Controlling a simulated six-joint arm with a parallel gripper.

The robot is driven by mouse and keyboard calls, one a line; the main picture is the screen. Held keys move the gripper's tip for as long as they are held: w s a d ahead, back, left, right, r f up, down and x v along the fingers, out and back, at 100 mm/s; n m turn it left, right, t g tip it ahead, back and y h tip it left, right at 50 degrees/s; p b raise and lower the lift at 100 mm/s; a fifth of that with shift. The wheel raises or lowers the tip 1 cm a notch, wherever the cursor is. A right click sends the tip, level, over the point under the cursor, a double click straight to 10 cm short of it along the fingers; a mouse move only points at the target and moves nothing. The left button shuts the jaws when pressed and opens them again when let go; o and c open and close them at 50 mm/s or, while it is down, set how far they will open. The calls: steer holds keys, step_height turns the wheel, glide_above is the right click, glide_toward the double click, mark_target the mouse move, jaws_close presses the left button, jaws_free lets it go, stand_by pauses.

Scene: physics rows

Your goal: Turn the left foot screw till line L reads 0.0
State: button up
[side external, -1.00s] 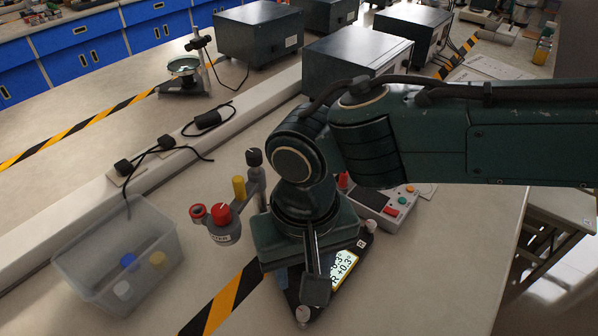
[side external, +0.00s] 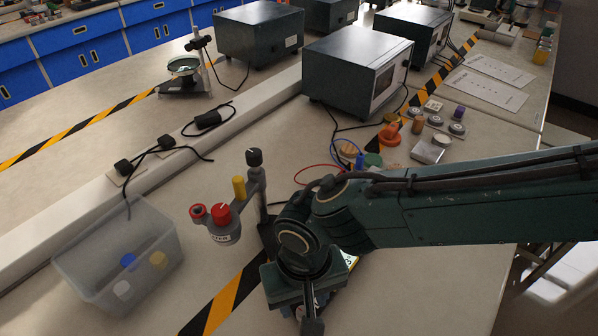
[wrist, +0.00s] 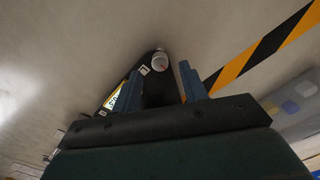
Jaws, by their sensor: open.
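In the wrist view a pale foot screw (wrist: 158,62) with a red mark stands at a corner of the dark levelling plate (wrist: 155,90). A small white label (wrist: 145,71) sits beside it, too small to read. My gripper (wrist: 163,78) is open, one blue finger on each side of the screw's line, with no contact visible. The lit display (wrist: 115,97) is partly hidden by the left finger and its reading is not legible. In the side view my gripper (side external: 312,322) is low over the plate, hiding the screw and most of the display (side external: 350,259).
A grey bin (side external: 85,277) with coloured caps stands at the left. Cables and small parts (side external: 390,135) lie behind my arm. The bench front right is clear.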

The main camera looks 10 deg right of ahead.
mark_target(303, 312)
steer(key=shift+f, duration=1.7)
jaws_close()
